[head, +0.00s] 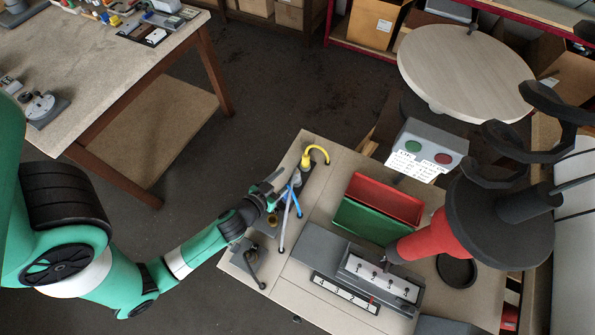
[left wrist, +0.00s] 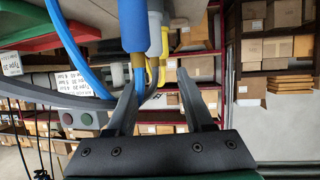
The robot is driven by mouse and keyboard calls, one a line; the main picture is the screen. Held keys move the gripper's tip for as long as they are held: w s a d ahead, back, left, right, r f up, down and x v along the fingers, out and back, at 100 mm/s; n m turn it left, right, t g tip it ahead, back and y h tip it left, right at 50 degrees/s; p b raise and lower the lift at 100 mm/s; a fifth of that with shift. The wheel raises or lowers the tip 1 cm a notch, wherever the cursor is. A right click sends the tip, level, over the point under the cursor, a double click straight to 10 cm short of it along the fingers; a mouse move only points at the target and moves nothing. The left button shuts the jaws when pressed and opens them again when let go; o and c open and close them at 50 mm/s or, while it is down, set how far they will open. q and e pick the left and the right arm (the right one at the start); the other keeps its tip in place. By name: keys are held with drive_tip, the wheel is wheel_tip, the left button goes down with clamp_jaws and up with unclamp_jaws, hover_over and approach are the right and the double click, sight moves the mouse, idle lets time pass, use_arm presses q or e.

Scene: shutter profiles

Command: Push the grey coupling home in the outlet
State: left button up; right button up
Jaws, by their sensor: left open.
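My left gripper (head: 268,186) is open at the row of hose connections on the bench's left side. In the left wrist view its two fingers (left wrist: 158,82) are spread, with nothing clamped between them. The grey coupling (left wrist: 155,38) shows there beyond the fingers, close beside a blue coupling (left wrist: 132,28) that partly covers it. A yellow one (left wrist: 165,45) is behind. In the head view the grey hose (head: 284,224) runs down beside the blue hose (head: 296,195). The gripper hides the grey coupling's end and its outlet there, so I cannot tell how deep it sits.
The yellow hose (head: 319,149) stands at the bench's far corner. Red (head: 385,199) and green (head: 366,223) bins and a numbered panel (head: 378,278) are to the right. A button box (head: 428,148) stands behind. Open floor lies left of the bench.

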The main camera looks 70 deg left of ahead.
sight(296, 171)
use_arm(q)
drive_tip(key=x, duration=0.5)
drive_tip(key=shift+w+d+f, duration=0.1)
drive_tip(key=shift+w+f, duration=0.1)
drive_tip(key=shift+w, duration=0.3)
clamp_jaws()
